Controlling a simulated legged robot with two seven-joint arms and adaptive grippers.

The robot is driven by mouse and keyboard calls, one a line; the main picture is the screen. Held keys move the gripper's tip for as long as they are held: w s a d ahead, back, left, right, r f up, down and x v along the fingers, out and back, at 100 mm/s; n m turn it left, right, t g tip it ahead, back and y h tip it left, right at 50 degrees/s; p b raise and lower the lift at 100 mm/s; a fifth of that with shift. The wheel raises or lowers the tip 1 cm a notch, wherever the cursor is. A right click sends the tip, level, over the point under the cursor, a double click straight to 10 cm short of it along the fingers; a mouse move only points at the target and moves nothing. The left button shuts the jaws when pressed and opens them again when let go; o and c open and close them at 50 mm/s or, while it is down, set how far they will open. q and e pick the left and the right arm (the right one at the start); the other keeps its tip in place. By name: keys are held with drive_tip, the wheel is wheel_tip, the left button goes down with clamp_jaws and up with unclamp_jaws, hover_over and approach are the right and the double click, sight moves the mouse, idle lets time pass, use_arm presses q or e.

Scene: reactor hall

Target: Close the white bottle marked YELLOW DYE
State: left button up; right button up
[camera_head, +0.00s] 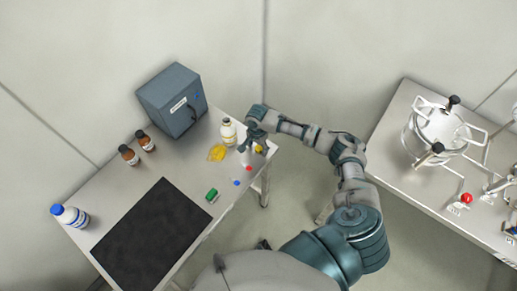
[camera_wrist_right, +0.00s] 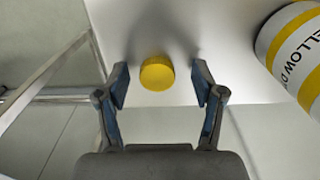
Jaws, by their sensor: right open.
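The white bottle marked YELLOW DYE (camera_head: 228,132) stands upright on the left table, near its right end. In the right wrist view the bottle (camera_wrist_right: 295,48) is at the right edge, its yellow-banded label partly cut off. A round yellow cap (camera_head: 259,149) lies on the table close to its edge, apart from the bottle. My right gripper (camera_head: 252,136) is over that corner, beside the bottle. In the wrist view the cap (camera_wrist_right: 157,73) shows between the spread fingers of the open gripper (camera_wrist_right: 164,86), touching neither. My left gripper is not in view.
A yellow patch (camera_head: 217,152) lies beside the bottle. Small red (camera_head: 249,168) and blue (camera_head: 236,183) caps and a green block (camera_head: 212,195) lie nearby. A grey box (camera_head: 172,98), brown bottles (camera_head: 129,155) and a blue-capped bottle (camera_head: 70,215) stand farther left. A black mat (camera_head: 150,235) is clear.

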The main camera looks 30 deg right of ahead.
sight(259, 149)
drive_tip(key=shift+a, duration=0.1)
drive_tip(key=shift+d+f, duration=0.1)
drive_tip(key=shift+d, duration=0.55)
drive_tip(key=c, duration=0.3)
drive_tip(key=shift+d+f, duration=0.15)
drive_tip(key=shift+d, duration=0.1)
drive_tip(key=c, duration=0.5)
drive_tip(key=shift+a, duration=0.45)
drive_tip(key=shift+a+r, duration=0.25)
drive_tip(key=shift+r, duration=0.4)
drive_tip(key=shift+d+r, duration=0.2)
drive_tip(key=shift+r, duration=0.8)
drive_tip(key=shift+s+r, duration=0.2)
drive_tip(key=shift+r, duration=0.1)
drive_tip(key=s+a, duration=0.2)
drive_tip(key=s+a+p, duration=0.1)
drive_tip(key=s+a, duration=0.1)
drive_tip(key=shift+s+r, duration=0.2)
drive_tip(key=shift+s, duration=0.05)
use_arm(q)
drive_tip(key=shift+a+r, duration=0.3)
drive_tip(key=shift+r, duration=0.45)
use_arm(e)
drive_tip(key=s+a, duration=0.4)
drive_tip(key=s+a+r, duration=0.1)
drive_tip(key=s+a, duration=0.1)
drive_tip(key=a, duration=0.1)
drive_tip(key=shift+s, duration=0.4)
